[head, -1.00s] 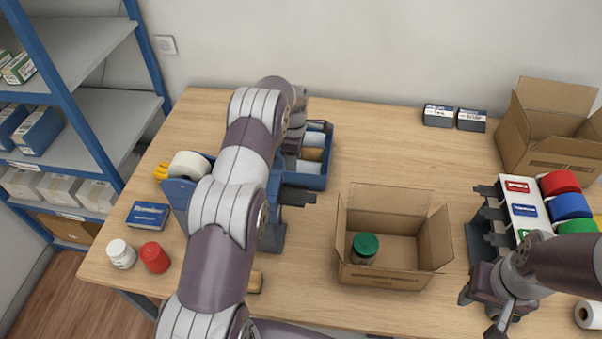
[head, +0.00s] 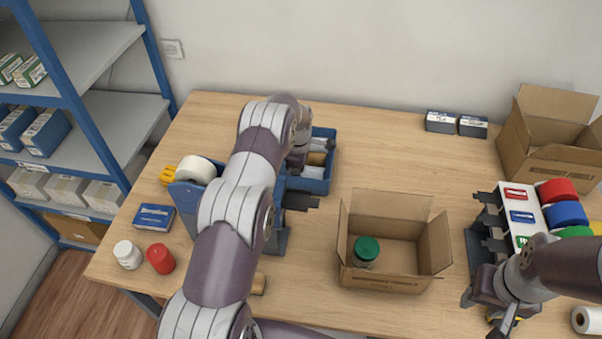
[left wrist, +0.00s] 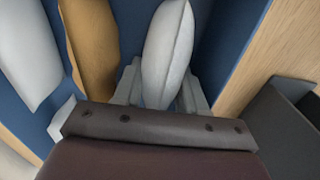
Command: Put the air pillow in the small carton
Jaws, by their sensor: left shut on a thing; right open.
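My left gripper (left wrist: 160,92) is shut on a whitish air pillow (left wrist: 167,45), with one finger on each side of it. The pillow is at the blue bin (left wrist: 228,40), close to the bin's side wall; I cannot tell whether it is lifted. In the head view my left arm partly covers the blue bin (head: 331,160), and the fingertips are hidden. The small carton (head: 385,278) stands open in the middle of the table, flaps up, with a green-lidded jar (head: 366,250) inside at the left. My right gripper (head: 484,317) is open and empty at the lower right.
A brown pillow (left wrist: 92,45) and another whitish one (left wrist: 25,55) lie in the bin. A larger carton (head: 560,140) stands at the back right, near a rack of coloured rolls (head: 565,213). A tape dispenser (head: 197,172) is left of my arm. Table between bin and carton is clear.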

